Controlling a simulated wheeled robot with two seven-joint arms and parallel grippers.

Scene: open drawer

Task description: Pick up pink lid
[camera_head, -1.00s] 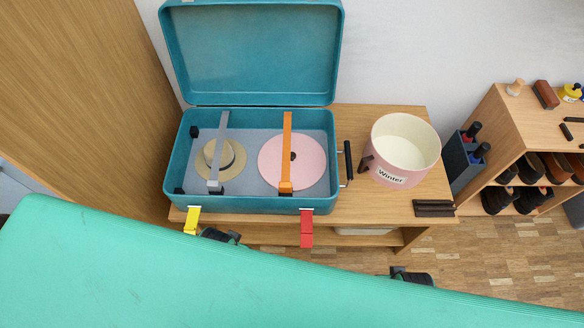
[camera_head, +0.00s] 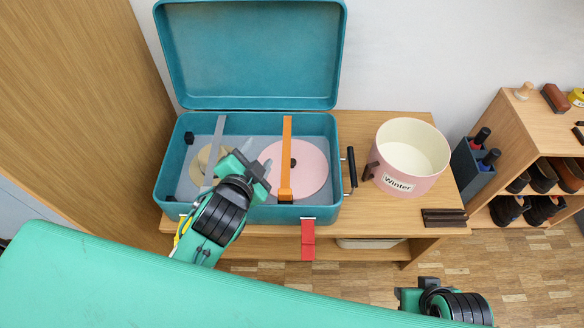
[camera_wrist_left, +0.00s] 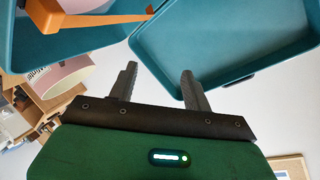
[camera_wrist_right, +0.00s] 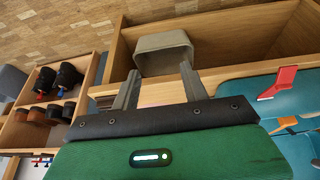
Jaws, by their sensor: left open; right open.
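The pink lid (camera_head: 312,168) is a round disc with a dark knob at its middle. It lies flat in the open teal suitcase (camera_head: 325,207), in the right part, with an orange strap (camera_head: 287,150) crossing over it. My left gripper (camera_head: 257,158) is open and empty above the suitcase, just left of the lid, and hides much of a straw hat (camera_head: 202,160). In the left wrist view its spread fingers (camera_wrist_left: 158,82) have nothing between them. My right gripper (camera_wrist_right: 158,90) is open and empty, low in front of the bench at the right.
A pink pot (camera_head: 405,160) labelled "Winter" stands right of the suitcase. Dark bars (camera_head: 444,218) lie on the wooden bench (camera_head: 375,215). A grey strap (camera_head: 215,150) crosses the hat. A shelf with shoes stands at the far right. The raised suitcase cover (camera_head: 250,55) leans behind.

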